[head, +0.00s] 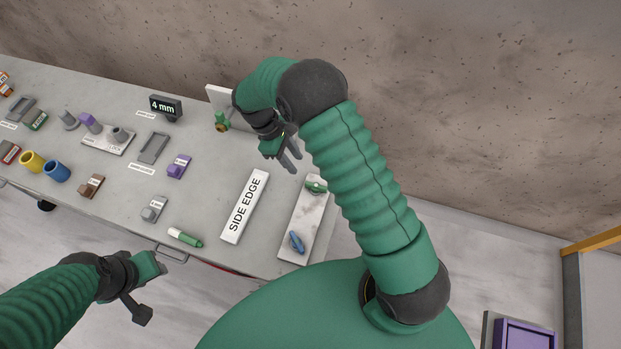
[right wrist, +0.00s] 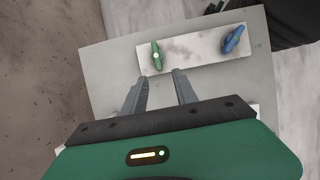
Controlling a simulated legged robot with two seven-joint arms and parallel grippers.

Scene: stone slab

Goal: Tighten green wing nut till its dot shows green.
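The green wing nut (head: 316,185) sits on a pale marbled plate (head: 308,217) at the right end of the slab. In the right wrist view the green wing nut (right wrist: 156,55) stands near the plate's left end, with a whitish dot at its middle. A blue wing nut (head: 297,241) is at the plate's near end. My right gripper (head: 294,162) is open and empty, above the slab just beyond the green nut; in the right wrist view its fingers (right wrist: 163,80) point toward the nut, apart from it.
A white SIDE EDGE bar (head: 245,206) lies left of the plate. A green and white marker (head: 185,237) lies near the front edge. Purple blocks, blue and yellow cylinders and a 4 mm display (head: 165,106) stand further left. The wall (head: 480,110) rises behind.

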